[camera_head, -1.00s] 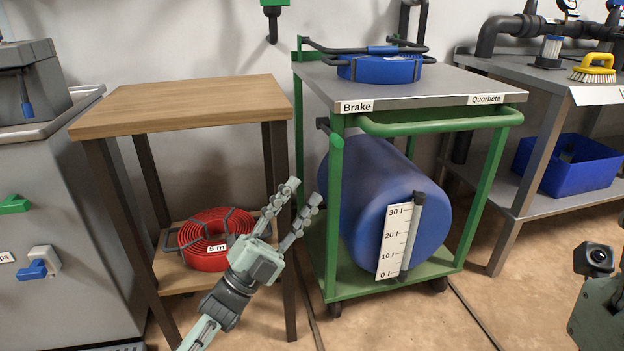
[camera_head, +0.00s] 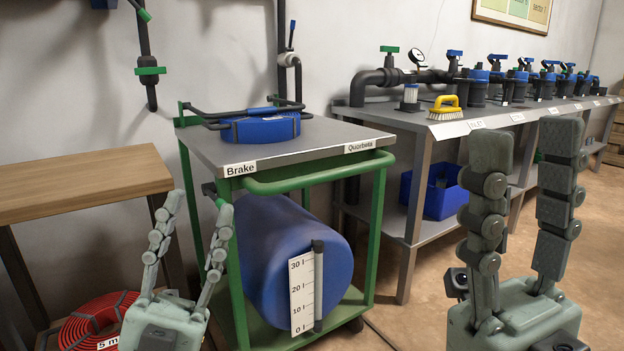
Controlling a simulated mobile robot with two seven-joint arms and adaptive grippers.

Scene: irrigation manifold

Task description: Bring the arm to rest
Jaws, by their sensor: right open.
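My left gripper (camera_head: 192,200) is at the lower left, in front of the wooden table and the green cart. Its two fingers point up and stand apart, with nothing between them. My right gripper (camera_head: 527,140) is large and close at the lower right, fingers pointing up and spread. It is open and empty, in front of the long grey bench in the picture. The rest of both arms is mostly out of view below.
The green cart (camera_head: 318,178) labelled Brake carries a coiled blue hose (camera_head: 262,129) on top and a blue tank (camera_head: 285,255) below. A wooden table (camera_head: 80,182) stands left, with a red hose (camera_head: 95,322) low down. The grey bench (camera_head: 398,118) holds a yellow brush (camera_head: 445,108) and several valves.

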